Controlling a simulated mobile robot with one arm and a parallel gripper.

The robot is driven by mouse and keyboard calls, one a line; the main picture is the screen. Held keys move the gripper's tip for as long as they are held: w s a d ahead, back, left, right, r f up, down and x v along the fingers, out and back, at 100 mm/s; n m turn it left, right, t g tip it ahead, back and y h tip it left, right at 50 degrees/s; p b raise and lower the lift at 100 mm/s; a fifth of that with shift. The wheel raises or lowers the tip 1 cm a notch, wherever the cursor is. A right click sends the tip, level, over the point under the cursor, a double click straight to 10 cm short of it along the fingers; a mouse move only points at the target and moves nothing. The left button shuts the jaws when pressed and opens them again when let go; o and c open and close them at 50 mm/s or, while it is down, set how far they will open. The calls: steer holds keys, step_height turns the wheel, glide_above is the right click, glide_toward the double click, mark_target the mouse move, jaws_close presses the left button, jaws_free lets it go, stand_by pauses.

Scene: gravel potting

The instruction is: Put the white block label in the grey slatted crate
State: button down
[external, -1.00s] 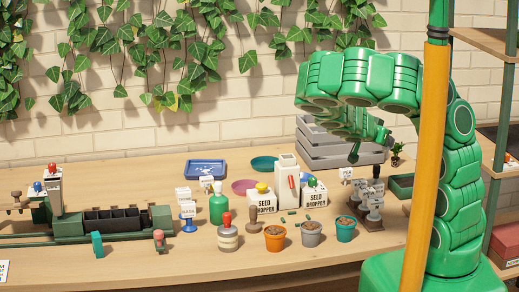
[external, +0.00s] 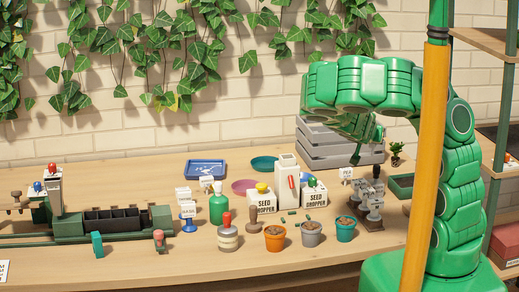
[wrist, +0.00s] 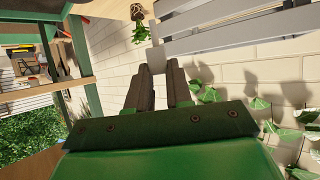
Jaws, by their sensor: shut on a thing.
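My gripper (wrist: 158,72) shows in the wrist view with its two dark fingers shut on a small pale block, the white block label (wrist: 155,55), which sticks out past the fingertips. The grey slatted crate (wrist: 235,42) is beyond the fingertips at the upper right of that view. In the external view the crate (external: 316,150) stands at the back of the bench against the brick wall. My arm reaches over to it, and its end hangs close in front of or above the crate. The held label cannot be made out there.
A small potted plant (external: 396,152) stands right of the crate. A white PEA sign (external: 346,175) and a grey stamp rack (external: 372,204) are in front. A white carton (external: 286,174), seed droppers and several pots crowd the middle.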

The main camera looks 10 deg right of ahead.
steer(key=w+a+r+n+t+y, duration=0.2)
steer(key=w+a+r+n+y, duration=0.1)
steer(key=w+n+y, duration=0.4)
steer(key=shift+w, duration=0.7)
stand_by(0.4)
steer(key=shift+r, duration=0.15)
